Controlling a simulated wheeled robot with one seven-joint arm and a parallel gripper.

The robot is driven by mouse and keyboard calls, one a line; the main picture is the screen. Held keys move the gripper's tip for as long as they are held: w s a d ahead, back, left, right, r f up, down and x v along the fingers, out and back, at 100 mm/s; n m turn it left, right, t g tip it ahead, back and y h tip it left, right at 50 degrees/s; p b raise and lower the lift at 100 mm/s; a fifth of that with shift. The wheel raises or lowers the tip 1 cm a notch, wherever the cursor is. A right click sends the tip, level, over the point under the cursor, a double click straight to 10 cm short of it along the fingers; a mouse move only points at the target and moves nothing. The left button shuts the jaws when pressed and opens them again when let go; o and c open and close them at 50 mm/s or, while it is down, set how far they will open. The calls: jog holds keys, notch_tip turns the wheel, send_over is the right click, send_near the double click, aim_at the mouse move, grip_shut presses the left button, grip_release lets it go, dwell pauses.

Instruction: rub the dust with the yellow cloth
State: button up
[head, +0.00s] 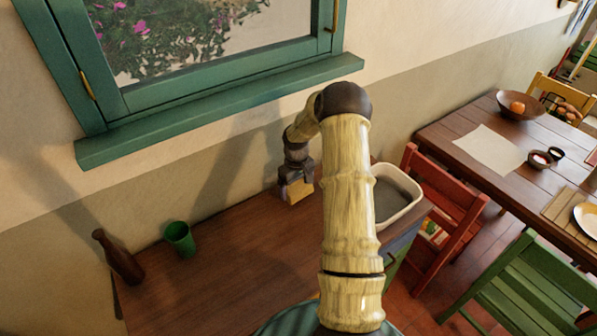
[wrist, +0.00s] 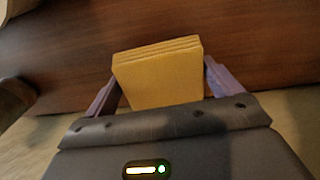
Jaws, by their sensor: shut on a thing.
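The yellow cloth (head: 300,191) is a thick folded square. My gripper (head: 296,188) is shut on it, above the back edge of the brown wooden top (head: 225,265), near the wall. In the wrist view the cloth (wrist: 158,78) sits between the two purple fingers of my gripper (wrist: 160,86), with its layered edge facing the wood (wrist: 250,35). I cannot tell whether the cloth touches the wood. I cannot make out any dust in either view; my arm hides part of the top in the head view.
A brown bottle (head: 119,258) and a green cup (head: 180,240) stand at the left on the top. A pale basin (head: 411,207) is right of my arm. A teal window sill (head: 220,112) juts out above. Bare wood lies between cup and arm.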

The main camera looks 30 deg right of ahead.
jog(key=shift+r+p, duration=1.55)
jog(key=shift+r, duration=1.05)
jog(key=shift+w, duration=0.1)
